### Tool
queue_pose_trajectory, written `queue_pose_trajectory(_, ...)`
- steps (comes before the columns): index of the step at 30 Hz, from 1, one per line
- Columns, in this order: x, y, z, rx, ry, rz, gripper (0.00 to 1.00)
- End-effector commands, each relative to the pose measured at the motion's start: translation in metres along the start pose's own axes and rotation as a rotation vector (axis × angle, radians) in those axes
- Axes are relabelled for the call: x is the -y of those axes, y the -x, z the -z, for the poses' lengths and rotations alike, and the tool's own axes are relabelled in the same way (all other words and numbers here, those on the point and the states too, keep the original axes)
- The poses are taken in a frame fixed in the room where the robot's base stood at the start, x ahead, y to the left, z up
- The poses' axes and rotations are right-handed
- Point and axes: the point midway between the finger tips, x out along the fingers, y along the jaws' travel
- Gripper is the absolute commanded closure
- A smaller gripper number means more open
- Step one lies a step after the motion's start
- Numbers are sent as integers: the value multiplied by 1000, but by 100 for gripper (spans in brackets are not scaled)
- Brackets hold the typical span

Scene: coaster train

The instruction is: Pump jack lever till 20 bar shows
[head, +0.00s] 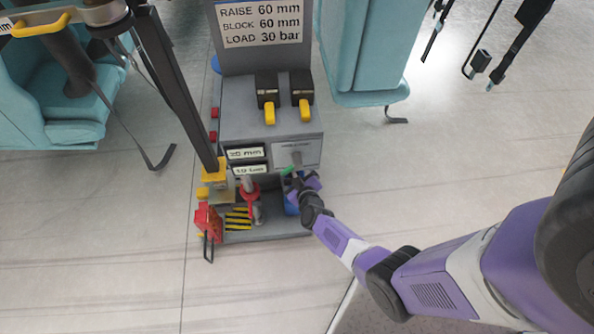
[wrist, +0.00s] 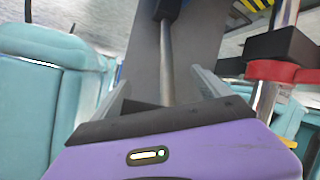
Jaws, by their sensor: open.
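The grey jack console (head: 235,122) stands ahead in the head view. Two small displays sit on its front; the upper (head: 246,154) seems to read 20 mm and the lower (head: 249,170) seems to read 10 bar, both small and blurred. My gripper (head: 291,178) is at the console's lower right, just below a pale panel with a grey stub. In the wrist view a bare metal rod, apparently the jack lever (wrist: 167,62), runs up to a black block. My open gripper (wrist: 161,88) has a finger on either side of this rod; contact cannot be told.
A red ring on a metal post (head: 249,188) stands left of my gripper, and shows at right in the wrist view (wrist: 284,72). A red part (head: 208,222) is at the console's lower left. Teal seats (head: 366,55) flank the console.

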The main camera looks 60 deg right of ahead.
Motion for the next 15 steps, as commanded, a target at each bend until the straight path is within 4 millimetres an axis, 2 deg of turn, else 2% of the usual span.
queue_pose_trajectory(9,-5,48,3,2,0,-5,13)
queue_pose_trajectory(15,-5,69,0,3,-2,-8,13)
